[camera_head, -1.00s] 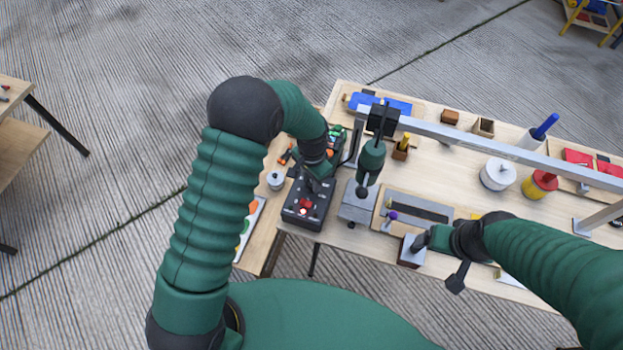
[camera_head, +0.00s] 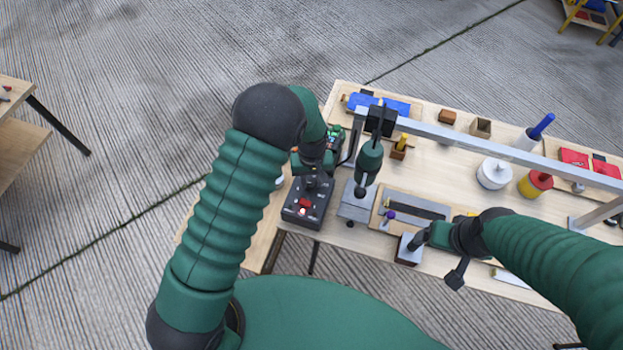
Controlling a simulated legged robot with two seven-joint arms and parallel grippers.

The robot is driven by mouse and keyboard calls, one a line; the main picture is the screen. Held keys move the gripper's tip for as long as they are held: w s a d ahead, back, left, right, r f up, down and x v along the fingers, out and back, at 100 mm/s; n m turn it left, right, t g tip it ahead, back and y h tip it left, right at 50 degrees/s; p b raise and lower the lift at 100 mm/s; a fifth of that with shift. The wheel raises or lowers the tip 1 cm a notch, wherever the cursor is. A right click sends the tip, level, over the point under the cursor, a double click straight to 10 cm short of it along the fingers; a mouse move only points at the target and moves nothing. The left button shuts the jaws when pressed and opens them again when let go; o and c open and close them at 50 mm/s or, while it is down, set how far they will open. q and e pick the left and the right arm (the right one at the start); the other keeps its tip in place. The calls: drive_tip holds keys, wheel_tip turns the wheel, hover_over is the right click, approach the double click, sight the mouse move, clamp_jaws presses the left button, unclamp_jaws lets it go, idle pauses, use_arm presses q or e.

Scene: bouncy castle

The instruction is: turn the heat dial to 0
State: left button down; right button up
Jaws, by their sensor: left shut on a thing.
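A black control box (camera_head: 292,214) with a red button (camera_head: 304,203) and small pale knobs sits on the table's left part. My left gripper (camera_head: 316,181) points down onto the far half of this box. It is shut on what appears to be the heat dial, which the gripper and wrist hide. The dial's marks cannot be read. My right gripper (camera_head: 437,258) is open at the table's front edge, beside a small grey-topped wooden block (camera_head: 408,252), its fingers wide apart.
A grey metal rail (camera_head: 450,134) spans the table, with a hanging green tool (camera_head: 369,162) right of my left gripper. A grey block (camera_head: 356,206) stands close right of the control box. White (camera_head: 494,174) and yellow-red (camera_head: 534,184) cylinders stand farther right.

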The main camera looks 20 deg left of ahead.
sight(312, 182)
use_arm(q)
drive_tip(key=shift+w+r+n+p, duration=0.15)
drive_tip(key=shift+n+p, duration=0.1)
drive_tip(key=shift+n, duration=0.7)
drive_tip(key=shift+w+f+n+p, duration=0.1)
drive_tip(key=shift+n+p, duration=0.1)
drive_tip(key=shift+n, duration=0.75)
drive_tip(key=c, duration=1.1)
unclamp_jaws()
drive_tip(key=shift+o, duration=0.2)
wheel_tip(312, 182, up, 17)
drive_tip(key=shift+f+b, duration=0.2)
drive_tip(key=shift+b, duration=0.15)
